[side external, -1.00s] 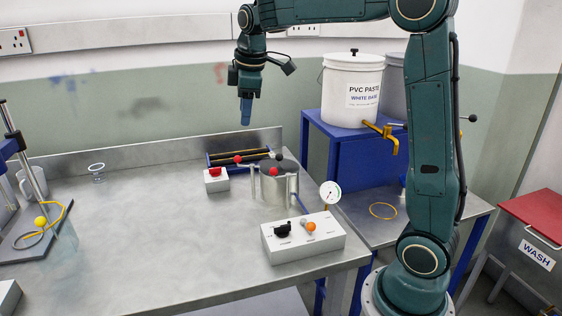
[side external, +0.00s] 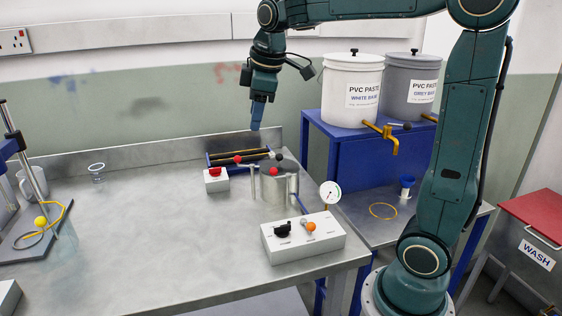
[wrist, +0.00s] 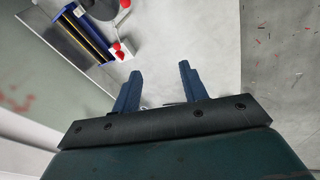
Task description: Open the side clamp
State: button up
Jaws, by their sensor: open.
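A metal pot (side external: 272,188) with a dark lid stands on the bench, with clamp levers around it. I cannot tell for sure which is the side clamp. My gripper (side external: 256,126) hangs above and behind the pot, pointing down, touching nothing. In the wrist view my gripper (wrist: 158,72) is open and empty, with the dark lid (wrist: 97,8) cut off at the top edge.
A white box with a red button (side external: 215,181) stands left of the pot, before a blue rack with rollers (side external: 222,160). A white control box (side external: 302,240) and a dial gauge (side external: 330,193) stand at the front right.

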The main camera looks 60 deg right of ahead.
jog(key=shift+w+d+f, duration=0.1)
jog(key=shift+d, duration=0.05)
jog(key=c, duration=0.7)
jog(key=shift+w+d+f, duration=0.15)
jog(key=shift+d+f, duration=0.05)
jog(key=shift+d, duration=0.05)
grip_shut()
jog(key=w+d+f+n+t+y, duration=0.2)
jog(key=d+f+n, duration=0.5)
jog(key=d, duration=0.7)
notch_tip(320, 180, down, 2)
jog(key=shift+w+d+f+n+t+y, duration=0.2)
jog(key=shift+w+n+t+y, duration=0.3)
jog(key=shift+y, duration=0.5)
